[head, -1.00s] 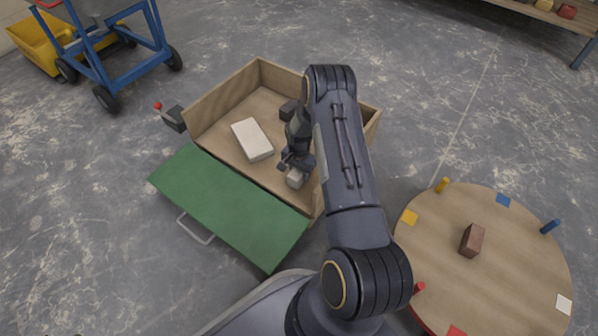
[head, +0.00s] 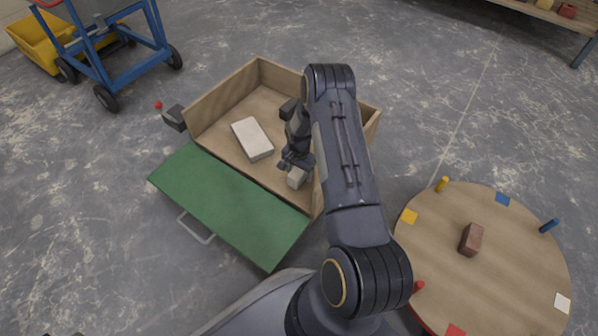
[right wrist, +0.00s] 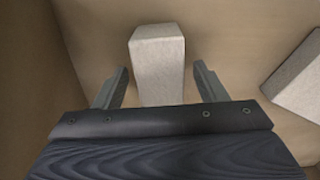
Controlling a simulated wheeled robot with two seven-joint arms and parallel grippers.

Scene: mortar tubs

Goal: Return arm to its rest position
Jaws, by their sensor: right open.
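My right arm reaches across the head view into an open wooden box (head: 225,92). My right gripper (head: 289,168) is low inside the box, just at a small pale block (head: 297,178). In the right wrist view, my right gripper (right wrist: 160,88) has its two fingers spread on either side of the pale block (right wrist: 158,60), with a gap at each side. A larger pale brick (head: 252,139) lies flat in the box to the left. Its edge also shows at the right of the right wrist view (right wrist: 298,82). My left gripper is not in view.
A green flap (head: 225,205) with a metal handle (head: 196,229) lies at the box's front. A round wooden table (head: 520,265) with a brown block (head: 471,240), pegs and coloured squares stands at right. A blue cart (head: 118,62) stands upper left. Floor beyond the box is clear.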

